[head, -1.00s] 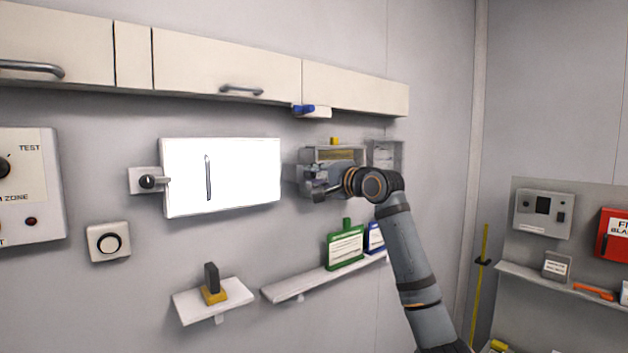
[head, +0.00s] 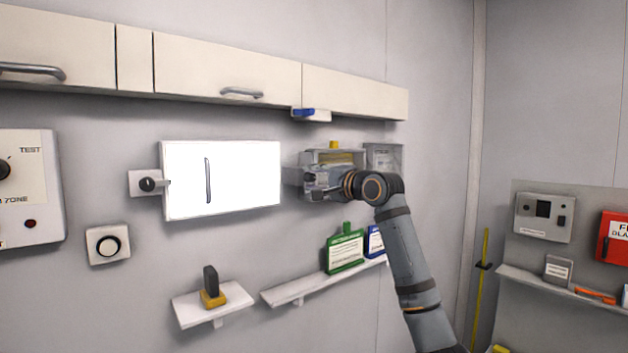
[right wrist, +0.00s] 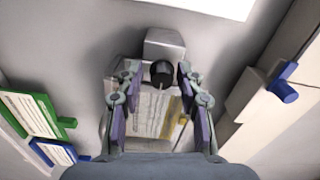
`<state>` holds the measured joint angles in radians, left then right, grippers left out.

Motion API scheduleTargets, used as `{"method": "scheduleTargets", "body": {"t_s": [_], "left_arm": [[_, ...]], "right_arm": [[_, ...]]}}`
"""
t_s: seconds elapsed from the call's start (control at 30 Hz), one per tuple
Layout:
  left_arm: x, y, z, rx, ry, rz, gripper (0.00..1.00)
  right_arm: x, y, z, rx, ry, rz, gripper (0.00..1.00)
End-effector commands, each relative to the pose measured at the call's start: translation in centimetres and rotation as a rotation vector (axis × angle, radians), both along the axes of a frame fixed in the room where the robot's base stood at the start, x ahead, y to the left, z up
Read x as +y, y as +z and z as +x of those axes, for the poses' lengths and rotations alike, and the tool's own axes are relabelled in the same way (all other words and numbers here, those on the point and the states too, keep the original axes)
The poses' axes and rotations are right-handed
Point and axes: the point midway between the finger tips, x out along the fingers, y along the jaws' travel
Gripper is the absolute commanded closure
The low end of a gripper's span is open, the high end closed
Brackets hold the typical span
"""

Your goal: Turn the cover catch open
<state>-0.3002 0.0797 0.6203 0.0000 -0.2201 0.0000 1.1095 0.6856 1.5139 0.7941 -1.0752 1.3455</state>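The cover catch, a black round knob (right wrist: 161,73) with a thin lever, sits on a pale grey block (right wrist: 164,46) in the right wrist view. The lever points towards the clear cover box (right wrist: 148,112) beside the block. In the head view the block (head: 292,175) shows at the left of the clear box (head: 350,156), and the knob is hidden by my right gripper. My right gripper (right wrist: 158,78) is open, its fingers on either side of the knob with gaps visible. It also shows in the head view (head: 312,184). My left gripper is not in view.
A white panel (head: 240,180) with its own black-knobbed catch (head: 148,184) is to the left. Cabinets (head: 230,70) and a blue-handled fitting (head: 310,114) are above. A shelf (head: 290,289) with a green card holder (head: 344,250) is below.

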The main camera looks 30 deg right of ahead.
Motion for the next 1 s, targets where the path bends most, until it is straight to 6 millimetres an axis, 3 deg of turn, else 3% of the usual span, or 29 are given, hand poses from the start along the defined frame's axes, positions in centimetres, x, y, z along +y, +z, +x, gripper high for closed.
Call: {"method": "scheduleTargets", "body": {"t_s": [0.37,0.7,1.0], "left_arm": [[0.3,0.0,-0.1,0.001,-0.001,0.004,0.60],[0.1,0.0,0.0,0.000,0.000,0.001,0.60],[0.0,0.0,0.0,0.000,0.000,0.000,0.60]], "right_arm": [[-0.1,0.2,-0.5,-0.005,-0.002,-0.003,0.53],[-0.8,0.0,-6.0,-0.002,-0.007,-0.007,0.53],[-0.6,0.1,-7.5,-0.002,0.000,-0.001,0.53]]}}
